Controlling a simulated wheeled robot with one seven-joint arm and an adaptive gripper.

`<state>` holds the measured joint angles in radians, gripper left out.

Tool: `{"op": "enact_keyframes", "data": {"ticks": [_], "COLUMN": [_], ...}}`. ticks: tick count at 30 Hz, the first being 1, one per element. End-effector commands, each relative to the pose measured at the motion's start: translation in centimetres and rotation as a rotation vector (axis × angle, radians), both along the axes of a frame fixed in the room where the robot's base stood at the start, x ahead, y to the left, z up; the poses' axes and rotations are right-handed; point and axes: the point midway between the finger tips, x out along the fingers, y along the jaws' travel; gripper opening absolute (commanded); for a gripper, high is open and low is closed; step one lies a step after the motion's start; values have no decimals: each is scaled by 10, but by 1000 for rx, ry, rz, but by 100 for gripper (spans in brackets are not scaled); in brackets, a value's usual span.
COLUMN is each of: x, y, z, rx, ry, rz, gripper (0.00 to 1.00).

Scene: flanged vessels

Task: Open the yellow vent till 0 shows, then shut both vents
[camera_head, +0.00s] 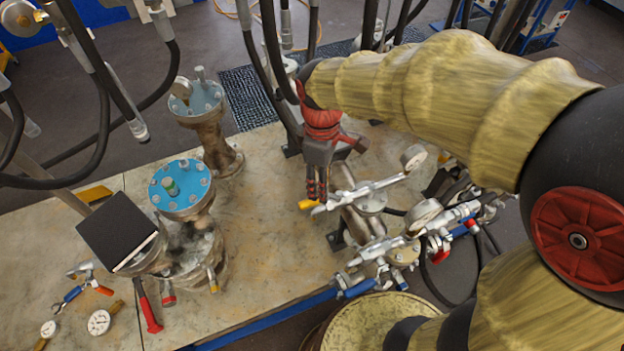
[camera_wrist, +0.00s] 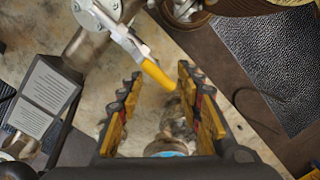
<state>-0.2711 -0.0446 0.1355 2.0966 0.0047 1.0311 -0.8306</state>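The yellow vent handle (camera_head: 308,204) is at the left end of a silver valve line on a flanged vessel (camera_head: 372,203) at the table's middle. My gripper (camera_head: 316,193) points down right at it. In the wrist view the yellow handle (camera_wrist: 157,74) reaches between the tips of my open gripper (camera_wrist: 160,76), nearer the right finger; I cannot tell whether it touches. A small gauge (camera_head: 413,157) sits at the line's other end; its reading is too small to make out. Other valves carry blue (camera_head: 360,288) and red (camera_head: 440,256) handles; which is the second vent is unclear.
Two blue-topped vessels (camera_head: 181,186) (camera_head: 196,97) and a black box (camera_head: 117,232) stand left on the table (camera_head: 265,275). Loose gauges and valves lie at the front left. Dark hoses hang across the top left. A larger gauge (camera_head: 425,214) stands right of the middle vessel.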

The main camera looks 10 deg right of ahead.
Motion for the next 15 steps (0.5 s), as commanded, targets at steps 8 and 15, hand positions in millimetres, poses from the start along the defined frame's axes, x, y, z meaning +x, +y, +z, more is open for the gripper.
{"op": "enact_keyframes", "data": {"ticks": [8,15], "x": [23,27], "y": [23,26], "z": [3,2], "rx": [36,63], "ry": [112,136], "rz": [541,736], "gripper": [36,36]}}
